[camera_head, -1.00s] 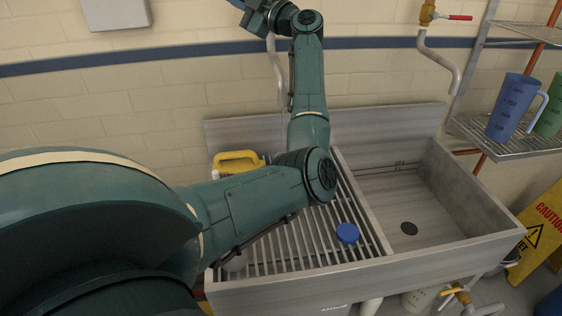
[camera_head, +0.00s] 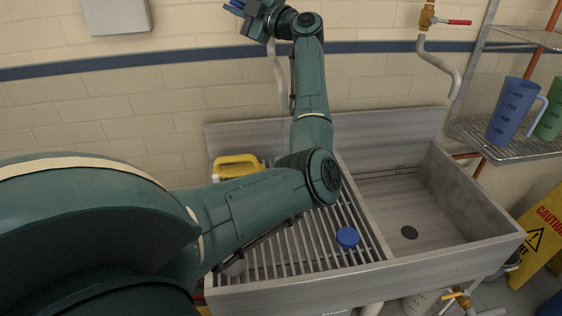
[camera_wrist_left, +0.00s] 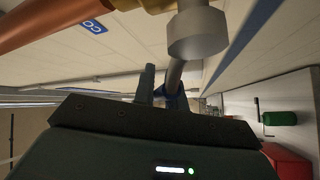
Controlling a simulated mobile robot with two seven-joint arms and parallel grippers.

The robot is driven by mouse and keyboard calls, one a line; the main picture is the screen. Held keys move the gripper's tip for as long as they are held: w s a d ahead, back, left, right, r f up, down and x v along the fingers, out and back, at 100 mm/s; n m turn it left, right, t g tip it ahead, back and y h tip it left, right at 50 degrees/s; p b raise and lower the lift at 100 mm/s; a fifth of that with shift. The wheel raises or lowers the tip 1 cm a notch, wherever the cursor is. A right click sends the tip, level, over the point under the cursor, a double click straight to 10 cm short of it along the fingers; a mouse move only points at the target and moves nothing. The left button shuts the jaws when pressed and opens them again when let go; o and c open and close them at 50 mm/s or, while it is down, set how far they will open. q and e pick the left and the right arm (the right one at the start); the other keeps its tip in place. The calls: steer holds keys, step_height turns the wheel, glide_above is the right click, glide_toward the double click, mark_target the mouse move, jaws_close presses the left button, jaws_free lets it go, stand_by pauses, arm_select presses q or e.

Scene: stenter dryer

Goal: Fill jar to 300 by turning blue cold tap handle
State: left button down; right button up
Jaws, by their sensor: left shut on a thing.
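My left gripper (camera_head: 248,10) is at the top edge of the head view, shut on the blue cold tap handle (camera_head: 236,5). In the left wrist view, my left gripper (camera_wrist_left: 168,90) has a bit of the blue handle between its fingers, below a grey metal fitting (camera_wrist_left: 197,32). A blue label (camera_wrist_left: 95,26) on the wall is close by. The cold tap's grey spout (camera_head: 280,80) hangs down behind my arm. A blue measuring jug (camera_head: 513,110) stands on the right shelf. No jar shows under the cold spout; my arm covers that area. My right gripper is out of view.
The right basin is empty. A red-handled tap (camera_head: 452,22) is on the wall. A green jug (camera_head: 548,120) stands beside the blue one. A yellow caution sign (camera_head: 540,235) is at right.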

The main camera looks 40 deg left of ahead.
arm_select(q)
steer(key=n, duration=0.1)
steer(key=f+h, duration=0.1)
steer(key=f+n+h, duration=0.1)
steer(key=shift+s+a+f+n, duration=0.25)
steer(key=shift+n, duration=0.05)
steer(key=shift+f+n+h, duration=0.8)
steer(key=shift+f+h, duration=0.15)
steer(key=shift+h, duration=0.05)
steer(key=c, duration=1.4)
jaws_free()
steer(key=shift+c, duration=0.2)
steer(key=shift+d, duration=0.1)
steer(key=v, duration=1.1)
steer(key=shift+s+d+r, duration=0.1)
steer(key=shift+d, duration=0.25)
steer(key=shift+d+r, duration=0.1)
steer(key=shift+d, duration=0.55)
